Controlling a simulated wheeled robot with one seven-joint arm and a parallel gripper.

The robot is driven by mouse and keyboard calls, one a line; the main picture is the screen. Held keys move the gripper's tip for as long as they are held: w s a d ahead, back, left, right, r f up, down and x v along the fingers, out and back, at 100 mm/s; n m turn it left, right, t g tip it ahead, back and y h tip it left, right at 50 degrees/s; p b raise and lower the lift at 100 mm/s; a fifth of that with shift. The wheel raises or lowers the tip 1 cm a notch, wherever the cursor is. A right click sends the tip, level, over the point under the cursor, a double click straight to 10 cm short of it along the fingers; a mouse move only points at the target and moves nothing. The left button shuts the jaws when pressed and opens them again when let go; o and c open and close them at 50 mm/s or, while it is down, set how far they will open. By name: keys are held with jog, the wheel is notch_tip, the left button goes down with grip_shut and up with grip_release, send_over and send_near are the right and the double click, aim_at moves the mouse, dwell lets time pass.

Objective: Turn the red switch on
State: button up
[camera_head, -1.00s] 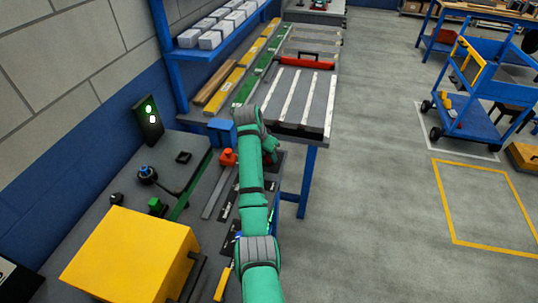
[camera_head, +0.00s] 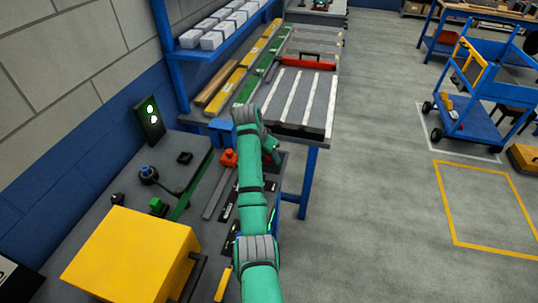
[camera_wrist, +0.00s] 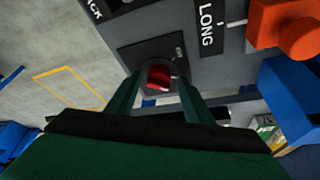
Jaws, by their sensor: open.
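The red switch (camera_wrist: 158,76) is a small red knob on a dark square plate in the wrist view. My gripper (camera_wrist: 160,84) is open, with one dark green finger on each side of the knob. I cannot tell whether the fingers touch it. In the head view my gripper end (camera_head: 272,150) is low over the bench's right edge, and my arm and hand hide the switch there.
An orange-red block (camera_head: 229,158) stands left of my arm; it also shows in the wrist view (camera_wrist: 285,25). A label reading LONG (camera_wrist: 206,26) is beside the switch plate. A yellow box (camera_head: 130,255) stands at the front left. Open floor lies to the right.

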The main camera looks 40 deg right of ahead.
jog(key=v, duration=1.1)
jog(key=shift+f, duration=0.1)
